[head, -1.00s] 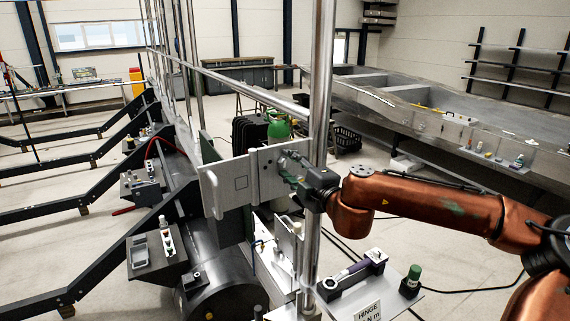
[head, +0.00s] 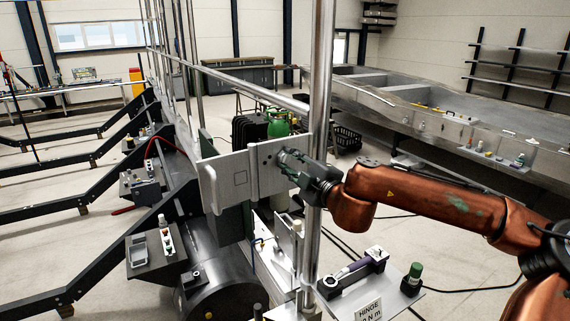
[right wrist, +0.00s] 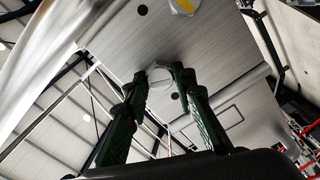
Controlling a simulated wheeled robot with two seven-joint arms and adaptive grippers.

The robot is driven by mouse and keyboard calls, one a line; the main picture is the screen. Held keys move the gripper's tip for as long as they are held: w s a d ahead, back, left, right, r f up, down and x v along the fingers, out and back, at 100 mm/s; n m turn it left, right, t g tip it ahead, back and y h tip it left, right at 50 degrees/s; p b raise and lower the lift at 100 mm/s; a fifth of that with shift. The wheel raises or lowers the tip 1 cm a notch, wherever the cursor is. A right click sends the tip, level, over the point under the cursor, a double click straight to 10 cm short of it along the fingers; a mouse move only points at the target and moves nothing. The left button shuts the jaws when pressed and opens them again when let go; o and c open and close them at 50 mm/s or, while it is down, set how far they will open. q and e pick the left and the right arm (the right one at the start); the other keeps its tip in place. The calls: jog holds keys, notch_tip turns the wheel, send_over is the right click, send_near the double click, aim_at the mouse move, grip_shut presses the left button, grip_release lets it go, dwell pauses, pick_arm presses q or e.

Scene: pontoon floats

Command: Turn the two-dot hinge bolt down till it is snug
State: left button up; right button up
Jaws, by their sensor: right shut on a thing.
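The pale metal hinge plate (head: 232,179) stands upright on the rail structure, left of a tall post. My right gripper (head: 281,156) reaches past that post to the plate's right part. In the right wrist view its two green fingers (right wrist: 160,82) are shut on the bolt's hex-shaped metal head (right wrist: 160,75), against a grey metal face. My left gripper is not in view.
A tall metal post (head: 319,110) stands close by my right wrist. Below, a shelf holds a purple-handled tool (head: 355,267), a green-capped bottle (head: 413,273) and a HINGE sign (head: 368,311). A long grey float (head: 450,125) lies behind my right arm.

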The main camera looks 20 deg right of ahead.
jog(key=m+b, duration=0.3)
jog(key=m, duration=0.2)
jog(key=m+b, duration=0.2)
jog(key=shift+f+b, duration=0.3)
jog(key=shift+f, duration=0.05)
jog(key=shift+r+m+b, duration=0.15)
jog(key=shift+m+b, duration=0.3)
jog(key=shift+m, duration=0.45)
jog(key=shift+r, duration=0.1)
jog(key=shift+f+m+b, duration=0.2)
jog(key=shift+m+b, duration=0.5)
jog(key=shift+b, duration=0.05)
jog(key=o, duration=0.7)
jog(key=shift+r, duration=0.2)
jog(key=shift+o, duration=1.3)
jog(key=shift+r, duration=0.1)
